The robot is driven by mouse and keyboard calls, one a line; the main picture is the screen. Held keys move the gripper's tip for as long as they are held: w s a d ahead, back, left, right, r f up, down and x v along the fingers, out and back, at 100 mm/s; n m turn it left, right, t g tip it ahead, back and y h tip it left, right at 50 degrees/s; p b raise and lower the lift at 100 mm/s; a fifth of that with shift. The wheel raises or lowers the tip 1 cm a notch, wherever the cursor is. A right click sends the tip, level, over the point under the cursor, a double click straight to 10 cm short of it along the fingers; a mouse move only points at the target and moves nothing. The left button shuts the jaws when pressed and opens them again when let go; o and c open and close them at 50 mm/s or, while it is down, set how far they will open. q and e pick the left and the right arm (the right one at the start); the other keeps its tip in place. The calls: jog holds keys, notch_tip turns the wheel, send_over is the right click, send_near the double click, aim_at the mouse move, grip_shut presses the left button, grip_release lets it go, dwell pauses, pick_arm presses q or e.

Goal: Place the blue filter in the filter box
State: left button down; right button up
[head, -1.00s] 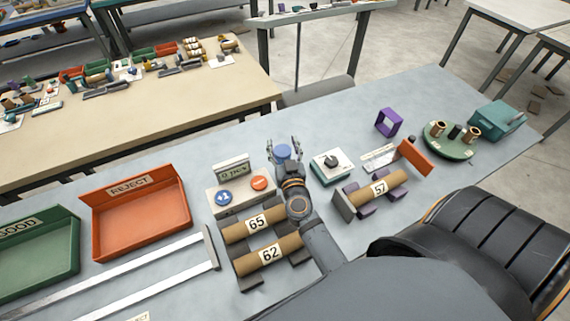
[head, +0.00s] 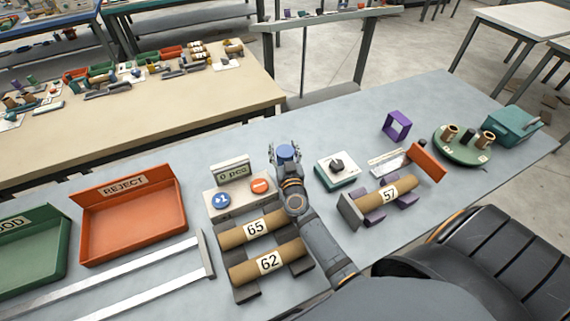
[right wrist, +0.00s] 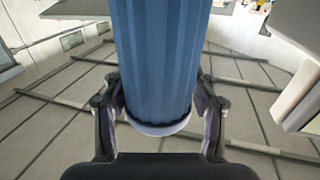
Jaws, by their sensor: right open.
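The blue filter (right wrist: 158,60) is a ribbed blue cylinder with a pale end ring, large in the right wrist view. Its blue round end (head: 287,152) also shows in the head view. My right gripper (head: 286,156) is open, with one finger on each side of the filter, near its pale-ringed end. I cannot tell whether the fingers touch it. No box in view is labelled as the filter box. A teal box (head: 522,122) stands at the far right end of the table. My left gripper is not in view.
A counter box (head: 237,202) is left of my right gripper and a dial unit (head: 337,184) is right of it. Rolls 65 (head: 236,237), 62 (head: 290,254) and 57 (head: 407,186) lie on supports. A green round tray (head: 449,147) stands right; the orange reject tray (head: 135,222) left.

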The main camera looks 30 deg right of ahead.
jog(key=shift+x, duration=1)
jog(key=shift+s, duration=0.15)
jog(key=shift+c, duration=0.8)
jog(key=shift+f, duration=0.1)
jog(key=c, duration=1)
grip_shut()
